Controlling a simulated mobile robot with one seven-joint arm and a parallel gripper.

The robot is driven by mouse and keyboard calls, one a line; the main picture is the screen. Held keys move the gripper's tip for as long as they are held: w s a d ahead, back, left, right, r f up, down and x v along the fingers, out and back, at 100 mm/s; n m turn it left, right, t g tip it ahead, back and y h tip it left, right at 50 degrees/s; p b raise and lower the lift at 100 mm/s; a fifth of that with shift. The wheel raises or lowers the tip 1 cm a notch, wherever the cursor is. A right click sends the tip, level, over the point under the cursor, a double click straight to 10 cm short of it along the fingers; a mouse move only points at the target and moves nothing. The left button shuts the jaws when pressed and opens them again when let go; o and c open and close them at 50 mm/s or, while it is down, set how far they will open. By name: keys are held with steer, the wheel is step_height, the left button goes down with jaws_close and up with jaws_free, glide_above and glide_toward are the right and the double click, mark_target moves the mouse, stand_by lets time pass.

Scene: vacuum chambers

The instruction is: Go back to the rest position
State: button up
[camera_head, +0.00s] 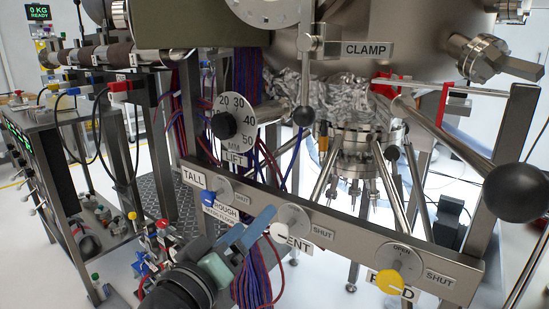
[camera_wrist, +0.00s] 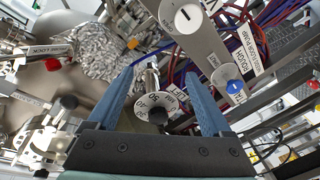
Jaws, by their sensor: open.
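My gripper (camera_head: 250,228) is in front of the valve panel (camera_head: 335,232) in the head view. Its blue fingers point up and right, close to the white vent knob (camera_head: 280,231). In the wrist view the fingers of my gripper (camera_wrist: 165,85) are spread wide, with nothing held between them. The lift dial (camera_wrist: 155,104) shows between them, farther off. I cannot tell from these views whether a finger touches the panel. My dark wrist (camera_head: 180,290) shows at the bottom of the head view.
The blue rough knob (camera_head: 208,198) is left of my gripper, and the yellow knob (camera_head: 389,281) is right. A black ball handle (camera_head: 516,192) juts out at the right. Hanging cables (camera_head: 257,280) are beside my fingers. A cart (camera_head: 75,180) stands at the left.

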steer(key=s+d+r+m+t+y+p, duration=0.15)
steer(key=s+r+t, duration=0.35)
steer(key=r, duration=0.6)
steer(key=s+d+r+m+t+y, duration=0.1)
steer(key=s+d+r+t+y, duration=0.15)
steer(key=s+r, duration=0.55)
steer(key=s+d+r+m+t+y+p, duration=0.1)
steer(key=s+r+t+y, duration=0.25)
steer(key=r, duration=0.95)
step_height(320, 180, up, 34)
steer(key=p, duration=3.4)
steer(key=shift+w+f, duration=0.15)
steer(key=shift+a+f, duration=0.1)
